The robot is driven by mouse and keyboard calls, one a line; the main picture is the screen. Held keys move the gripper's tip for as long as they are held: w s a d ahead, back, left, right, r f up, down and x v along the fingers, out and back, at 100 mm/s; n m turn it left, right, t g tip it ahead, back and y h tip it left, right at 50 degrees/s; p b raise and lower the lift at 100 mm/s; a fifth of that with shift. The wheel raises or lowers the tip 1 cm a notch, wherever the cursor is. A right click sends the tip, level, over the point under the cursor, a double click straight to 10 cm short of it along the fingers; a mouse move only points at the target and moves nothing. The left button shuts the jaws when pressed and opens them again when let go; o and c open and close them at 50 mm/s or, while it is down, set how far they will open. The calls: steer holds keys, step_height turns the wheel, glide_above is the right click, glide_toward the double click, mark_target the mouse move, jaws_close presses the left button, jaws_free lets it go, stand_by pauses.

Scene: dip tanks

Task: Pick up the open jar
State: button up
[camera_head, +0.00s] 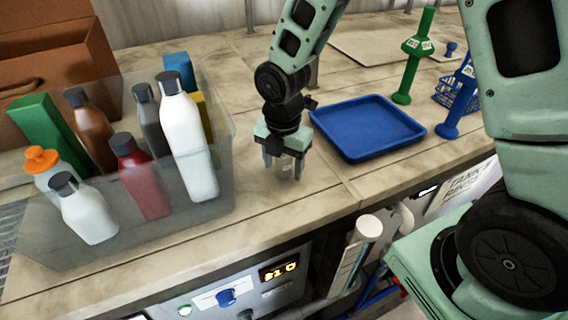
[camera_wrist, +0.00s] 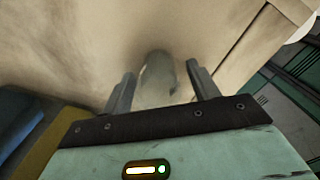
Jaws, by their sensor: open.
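A small clear glass jar (camera_wrist: 158,80) stands on the wooden worktop in the wrist view, between and just beyond my fingertips. Its clear wall makes its outline faint, and its mouth is hard to make out. My gripper (camera_wrist: 161,72) is open, with one finger on each side of the jar and a visible gap to each. In the head view my gripper (camera_head: 283,173) points down, low over the worktop between the clear bin and the blue tray. There the jar is mostly hidden by the fingers. I cannot tell whether a finger touches it.
A clear bin (camera_head: 110,240) full of bottles and boxes stands close on the left. A blue tray (camera_head: 366,128) lies to the right, with a green stand (camera_head: 411,70) and a blue stand (camera_head: 458,105) beyond. The worktop's front edge is near my gripper.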

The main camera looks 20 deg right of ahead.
steer(key=c, duration=1.1)
